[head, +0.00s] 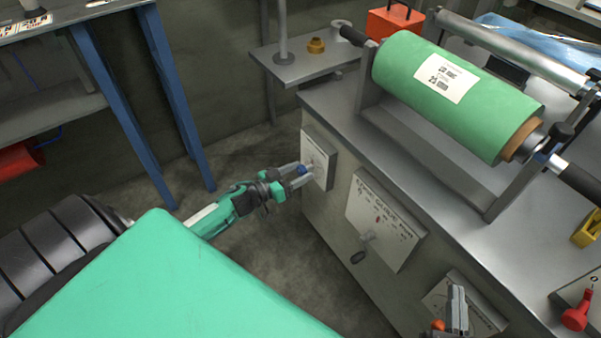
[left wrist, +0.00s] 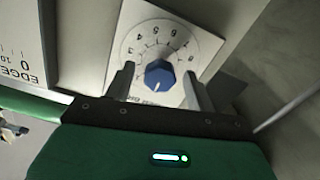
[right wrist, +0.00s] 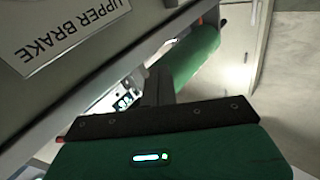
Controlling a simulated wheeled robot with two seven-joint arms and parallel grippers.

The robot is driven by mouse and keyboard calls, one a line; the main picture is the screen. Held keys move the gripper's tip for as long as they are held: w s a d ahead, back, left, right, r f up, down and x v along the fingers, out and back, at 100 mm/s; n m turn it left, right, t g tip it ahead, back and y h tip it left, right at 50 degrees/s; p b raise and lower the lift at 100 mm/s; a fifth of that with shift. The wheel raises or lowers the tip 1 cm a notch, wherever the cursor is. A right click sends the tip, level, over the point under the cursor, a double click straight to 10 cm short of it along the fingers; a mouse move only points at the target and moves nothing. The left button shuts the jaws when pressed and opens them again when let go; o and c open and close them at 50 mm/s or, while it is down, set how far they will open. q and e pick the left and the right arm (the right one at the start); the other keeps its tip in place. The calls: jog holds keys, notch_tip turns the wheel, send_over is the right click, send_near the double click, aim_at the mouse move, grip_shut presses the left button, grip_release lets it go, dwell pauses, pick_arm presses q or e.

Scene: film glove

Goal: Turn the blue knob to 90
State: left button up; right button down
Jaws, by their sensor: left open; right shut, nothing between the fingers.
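The blue knob (head: 302,170) is on a white dial plate (head: 317,158) on the machine's side, at its left end. In the left wrist view the knob (left wrist: 159,73) is faceted, with a white mark toward the bottom of the picture. Numbers ring it on the dial plate (left wrist: 140,28); the lowest part is partly hidden. My left gripper (left wrist: 159,70) is open, one finger on each side of the knob; I cannot tell whether they touch it. My right gripper (head: 457,308) is shut and empty at the lower right, in front of another panel; its fingers show in the right wrist view (right wrist: 157,82).
The edge guide panel (head: 385,220) with a lever is right of the dial. A green film roll (head: 455,95) lies on the machine top. A red knob (head: 576,317) is at far right. A blue-legged table (head: 165,85) stands left. Open floor (head: 250,255) lies below.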

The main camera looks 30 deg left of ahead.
pick_arm(q)
jog(key=shift+w+d, duration=0.2)
jog(key=shift+w, duration=0.3)
pick_arm(e)
jog(key=shift+w+d+r, duration=0.1)
jog(key=shift+d+r, duration=0.05)
jog(key=shift+r, duration=0.35)
pick_arm(q)
jog(key=c, duration=1)
jog(key=shift+o, duration=0.2)
